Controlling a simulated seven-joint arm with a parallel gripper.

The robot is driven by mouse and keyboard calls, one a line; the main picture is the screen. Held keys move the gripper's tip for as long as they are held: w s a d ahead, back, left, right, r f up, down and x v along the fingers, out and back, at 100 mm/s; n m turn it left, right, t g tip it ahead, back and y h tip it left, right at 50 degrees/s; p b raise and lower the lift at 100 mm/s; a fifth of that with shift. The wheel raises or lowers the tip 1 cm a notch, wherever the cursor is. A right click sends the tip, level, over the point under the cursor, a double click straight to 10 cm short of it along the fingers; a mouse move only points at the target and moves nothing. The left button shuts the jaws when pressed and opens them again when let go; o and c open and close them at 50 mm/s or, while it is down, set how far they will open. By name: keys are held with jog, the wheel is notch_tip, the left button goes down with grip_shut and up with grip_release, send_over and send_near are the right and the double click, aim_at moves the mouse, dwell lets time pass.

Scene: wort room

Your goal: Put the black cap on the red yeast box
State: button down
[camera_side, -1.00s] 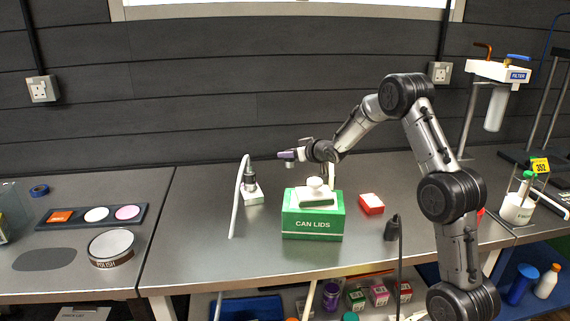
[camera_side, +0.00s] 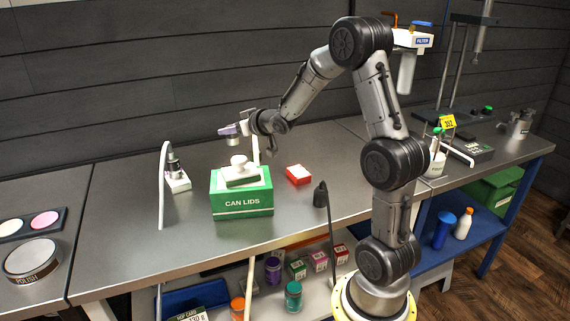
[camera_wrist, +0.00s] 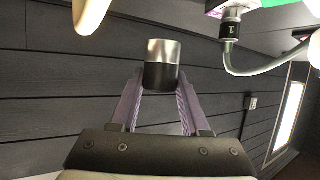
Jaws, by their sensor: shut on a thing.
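The red box (camera_side: 299,175) lies on the metal table with a white patch on top, right of the green box. My gripper (camera_side: 230,131) is above and behind the green box, to the left of the red box and apart from it. Its purple fingers point left. In the wrist view my gripper (camera_wrist: 160,92) is shut on a short cylinder, part black and part silver, which I take for the black cap (camera_wrist: 162,72). In the side view this held thing is too small to make out well.
The green CAN LIDS box (camera_side: 241,203) bears a white knobbed thing (camera_side: 240,170). A small device with a pale curved tube (camera_side: 162,185) stands left of it. A black-headed stand (camera_side: 320,196) is at the front edge. Bare table lies around the red box.

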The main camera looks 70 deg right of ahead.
jog(key=s+a+r+m+g+h, duration=0.1)
jog(key=s+m+g+h, duration=0.35)
jog(key=s, duration=0.85)
jog(key=s+a+r+m+g+h, duration=0.25)
jog(key=s+m+h, duration=0.2)
jog(key=s, duration=0.95)
jog(key=y, duration=0.1)
send_over(299, 171)
jog(key=shift+m+g, duration=0.3)
notch_tip(299, 171, down, 10)
jog(key=shift+a+f, duration=0.1)
jog(key=shift+f, duration=1.65)
jog(key=shift+f, duration=0.15)
jog(key=shift+c, duration=1.9)
grip_release()
